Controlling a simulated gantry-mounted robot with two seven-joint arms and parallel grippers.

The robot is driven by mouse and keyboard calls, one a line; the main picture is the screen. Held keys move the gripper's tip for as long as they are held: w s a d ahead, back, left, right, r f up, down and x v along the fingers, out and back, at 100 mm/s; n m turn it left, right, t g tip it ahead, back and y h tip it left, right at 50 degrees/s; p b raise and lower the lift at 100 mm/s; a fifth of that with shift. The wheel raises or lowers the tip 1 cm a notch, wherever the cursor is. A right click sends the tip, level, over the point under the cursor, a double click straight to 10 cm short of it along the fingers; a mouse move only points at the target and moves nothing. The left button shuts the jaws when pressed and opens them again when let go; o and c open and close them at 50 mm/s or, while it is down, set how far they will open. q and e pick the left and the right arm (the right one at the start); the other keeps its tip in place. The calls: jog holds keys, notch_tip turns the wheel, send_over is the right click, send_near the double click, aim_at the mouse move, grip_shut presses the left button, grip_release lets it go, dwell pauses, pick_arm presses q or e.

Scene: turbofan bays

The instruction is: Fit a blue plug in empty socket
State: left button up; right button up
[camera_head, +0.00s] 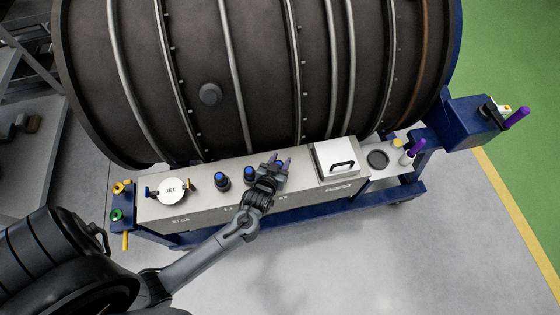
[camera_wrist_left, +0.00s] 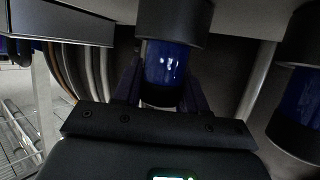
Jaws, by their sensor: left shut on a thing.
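My left gripper (camera_head: 274,166) is over the grey bench front, right of two standing blue plugs. One blue plug (camera_head: 222,177) stands at the left and another blue plug (camera_head: 249,174) stands close beside the gripper. In the left wrist view my left gripper (camera_wrist_left: 162,92) is shut on a blue plug (camera_wrist_left: 167,65) with dark ends, its fingers on either side. The gripper hides this held plug in the head view. Another plug (camera_wrist_left: 302,100) shows at the right of the wrist view. I cannot make out an empty socket. My right gripper is not in view.
A large dark engine casing (camera_head: 260,70) lies behind the bench (camera_head: 200,208). A white lid (camera_head: 173,190) is at the left, a white box with a black handle (camera_head: 337,160) to the right. A dark round opening (camera_head: 377,159) and a purple-handled item (camera_head: 413,151) are farther right.

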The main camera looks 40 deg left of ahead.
pick_arm(q)
jog(key=shift+f, duration=0.1)
jog(key=shift+f, duration=0.1)
jog(key=o, duration=1.1)
